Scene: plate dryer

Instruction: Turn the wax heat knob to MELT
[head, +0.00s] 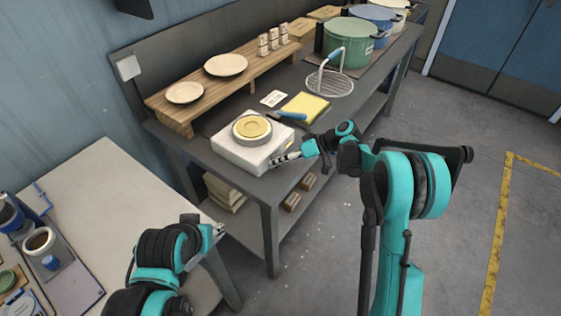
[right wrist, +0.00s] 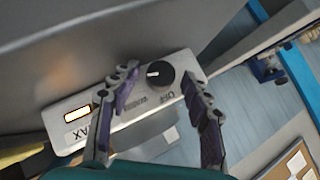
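The wax heater (head: 228,153) is a white box on the dark bench, with a round yellow pot (head: 252,127) on top. In the right wrist view its front panel (right wrist: 120,112) shows upside-down lettering, including WAX and OFF. The black round wax heat knob (right wrist: 160,74) has a white mark on its picture-left side. My right gripper (head: 279,160) is at the heater's front. In the right wrist view its fingers (right wrist: 158,78) are open, one on each side of the knob; contact cannot be told. The head view does not show the knob clearly. My left gripper (head: 217,231) is over the white table's edge.
A yellow pad (head: 307,108) and a wire basket (head: 330,84) lie right of the heater. A wooden shelf (head: 215,87) with plates stands behind it. Pots (head: 347,44) stand at the far end. The white table (head: 100,180) is mostly clear on top.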

